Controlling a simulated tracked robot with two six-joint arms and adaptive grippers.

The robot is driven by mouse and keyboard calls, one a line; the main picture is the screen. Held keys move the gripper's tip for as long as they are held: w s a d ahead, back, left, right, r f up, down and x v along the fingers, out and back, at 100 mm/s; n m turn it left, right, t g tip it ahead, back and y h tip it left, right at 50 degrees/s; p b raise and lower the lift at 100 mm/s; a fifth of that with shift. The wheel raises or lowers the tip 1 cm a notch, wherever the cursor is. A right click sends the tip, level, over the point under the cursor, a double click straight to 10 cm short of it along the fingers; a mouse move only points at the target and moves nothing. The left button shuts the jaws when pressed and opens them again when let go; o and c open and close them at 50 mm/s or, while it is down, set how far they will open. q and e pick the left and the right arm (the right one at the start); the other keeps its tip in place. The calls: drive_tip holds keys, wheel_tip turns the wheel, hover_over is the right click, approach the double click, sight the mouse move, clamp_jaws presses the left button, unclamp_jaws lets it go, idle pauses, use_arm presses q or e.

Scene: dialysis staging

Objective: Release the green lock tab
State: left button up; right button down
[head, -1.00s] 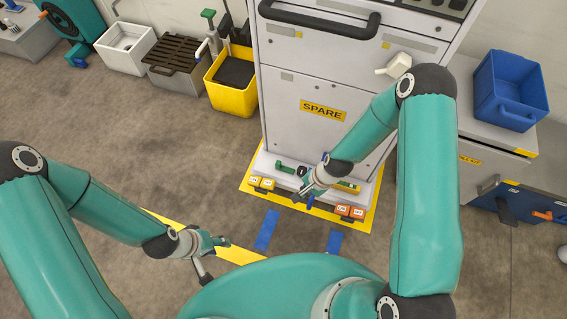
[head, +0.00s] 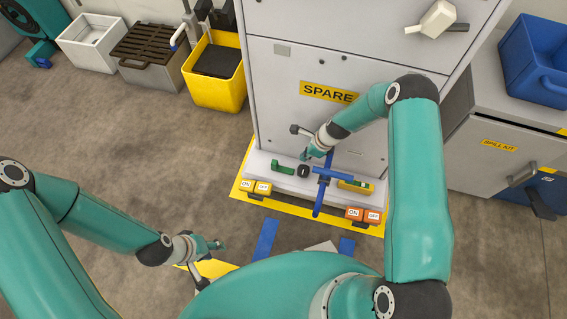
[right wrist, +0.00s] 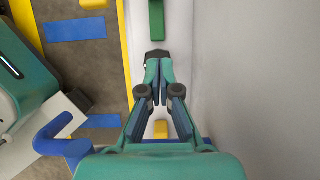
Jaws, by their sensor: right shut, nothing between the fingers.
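The green lock tab (head: 283,168) lies on the pale base ledge of the SPARE machine, left of a small black part (head: 303,171). It also shows as a green bar (right wrist: 156,20) at the top of the right wrist view, ahead of my fingers. My right gripper (head: 307,155) is shut and empty, above the ledge near the black part and right of the tab. In the right wrist view, its closed fingertips (right wrist: 154,65) point toward the tab, with a gap between. My left gripper (head: 219,244) hangs over the floor at lower left, away from the tab; its jaws are too small to judge.
A blue lever (head: 331,176) sticks out right of the black part. Yellow ON/OFF pedals (head: 255,187) and orange ones (head: 363,214) sit along the ledge front. A yellow bin (head: 214,82) stands left of the machine. Open floor lies left.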

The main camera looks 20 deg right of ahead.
drive_tip(key=b, duration=0.4)
approach(279, 167)
drive_tip(key=f, duration=0.2)
drive_tip(key=d+f, duration=0.1)
drive_tip(key=f, duration=0.1)
drive_tip(key=s+f, duration=0.1)
drive_tip(key=shift+s+d+f, duration=0.1)
drive_tip(key=shift+d+f, duration=0.2)
drive_tip(key=shift+f, duration=0.1)
drive_tip(key=shift+w+a+r, duration=0.25)
drive_tip(key=shift+w+a, duration=0.5)
drive_tip(key=shift+a, duration=0.3)
use_arm(q)
drive_tip(key=shift+f+b, duration=0.35)
drive_tip(key=shift+f, duration=1.95)
use_arm(e)
drive_tip(key=shift+w+a+r, duration=0.1)
drive_tip(key=shift+w+a, duration=0.25)
drive_tip(key=shift+a, duration=0.2)
use_arm(q)
drive_tip(key=shift+s, duration=0.1)
use_arm(e)
drive_tip(key=shift+w, duration=0.1)
